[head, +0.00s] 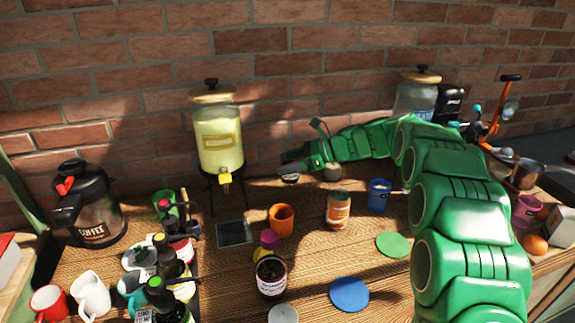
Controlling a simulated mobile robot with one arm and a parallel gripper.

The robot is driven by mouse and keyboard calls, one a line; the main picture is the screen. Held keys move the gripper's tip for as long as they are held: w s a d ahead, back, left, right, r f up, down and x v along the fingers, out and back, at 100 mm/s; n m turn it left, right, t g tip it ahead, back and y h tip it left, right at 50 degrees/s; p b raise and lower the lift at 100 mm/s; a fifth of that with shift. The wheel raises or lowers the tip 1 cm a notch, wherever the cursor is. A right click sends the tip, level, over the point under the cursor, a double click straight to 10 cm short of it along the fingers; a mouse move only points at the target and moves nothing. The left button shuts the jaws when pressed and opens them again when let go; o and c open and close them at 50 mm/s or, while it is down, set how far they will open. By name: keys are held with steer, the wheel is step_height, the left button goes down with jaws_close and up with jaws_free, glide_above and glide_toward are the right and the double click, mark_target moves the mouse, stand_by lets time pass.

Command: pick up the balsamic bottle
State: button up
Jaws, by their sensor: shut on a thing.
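My green arm reaches in from the right, and my gripper (297,163) is over the back middle of the wooden table, right of the drink dispenser. It is shut on a small dark thing with a pale lower end (290,178); the fingers hide much of it, and I cannot tell what it is. Several dark bottles (165,268) with green or yellowish caps stand close together at the front left, well away from my gripper. Their labels are too small to read, so I cannot tell which one is the balsamic bottle.
The glass dispenser (220,140) stands left of my gripper and a coffee pot (92,205) at the far left. An orange cup (281,219), an orange-labelled jar (338,210) and a blue cup (379,194) stand in front. A brick wall (300,65) is close behind.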

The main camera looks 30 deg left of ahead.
steer(key=s+d+r, duration=0.4)
steer(key=s+d, duration=0.1)
steer(key=s, duration=0.1)
steer(key=shift+s+d, duration=0.35)
stand_by(0.6)
